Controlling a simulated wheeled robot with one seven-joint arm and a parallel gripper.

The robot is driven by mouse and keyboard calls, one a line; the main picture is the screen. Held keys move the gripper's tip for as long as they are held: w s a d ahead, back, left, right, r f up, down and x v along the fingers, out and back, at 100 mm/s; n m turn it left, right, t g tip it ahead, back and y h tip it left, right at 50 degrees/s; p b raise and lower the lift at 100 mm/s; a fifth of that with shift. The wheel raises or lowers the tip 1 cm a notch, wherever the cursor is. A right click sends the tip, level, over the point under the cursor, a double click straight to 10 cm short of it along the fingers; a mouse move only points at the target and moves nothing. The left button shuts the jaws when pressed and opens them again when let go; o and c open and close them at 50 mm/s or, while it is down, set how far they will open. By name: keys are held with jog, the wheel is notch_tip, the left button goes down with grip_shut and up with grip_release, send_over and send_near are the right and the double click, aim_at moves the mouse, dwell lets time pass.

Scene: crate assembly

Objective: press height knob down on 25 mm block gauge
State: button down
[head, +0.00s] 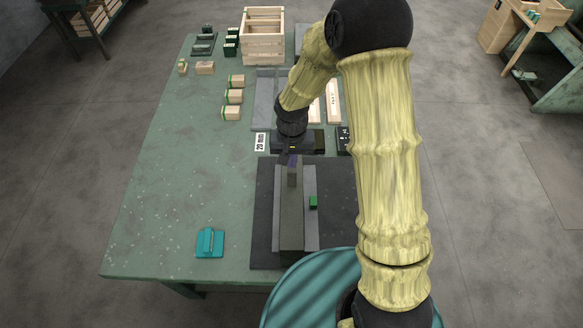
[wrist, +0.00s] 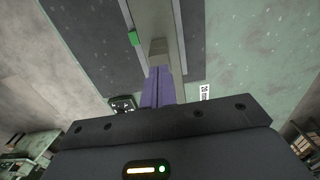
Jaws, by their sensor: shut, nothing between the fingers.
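A long grey fixture (head: 291,225) lies on a dark mat (head: 265,230) on the green table. A small grey-brown block (head: 292,178) sits on its far end and shows in the wrist view (wrist: 158,48), just beyond the fingertips. I cannot tell whether this is the 25 mm gauge or whether the fingers touch it. A small green piece (head: 313,203), perhaps the knob, is at the fixture's right side; it is also in the wrist view (wrist: 133,38). My gripper (head: 293,160) points down at the fixture's far end, its purple fingers (wrist: 158,72) shut and empty.
A "20 mm" label (head: 260,142) lies left of my gripper. A teal object (head: 210,242) is at the near left. Several wooden blocks (head: 233,97) and a wooden crate (head: 263,38) stand farther back. The table's left middle is clear.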

jog(key=shift+f+b, duration=1.45)
jog(key=shift+f, duration=0.35)
dwell(0.5)
jog(key=shift+r, duration=0.15)
notch_tip(320, 180, up, 9)
jog(key=p, duration=0.6)
jog(key=shift+p, duration=0.3)
dwell(0.4)
dwell(0.5)
jog(key=s+d+r+t+b, duration=0.2)
jog(key=s+d+b, duration=0.7)
jog(key=s+d, duration=0.3)
jog(key=shift+s+d+t, duration=0.2)
jog(key=shift+d+t, duration=0.1)
jog(key=shift+d, duration=0.5)
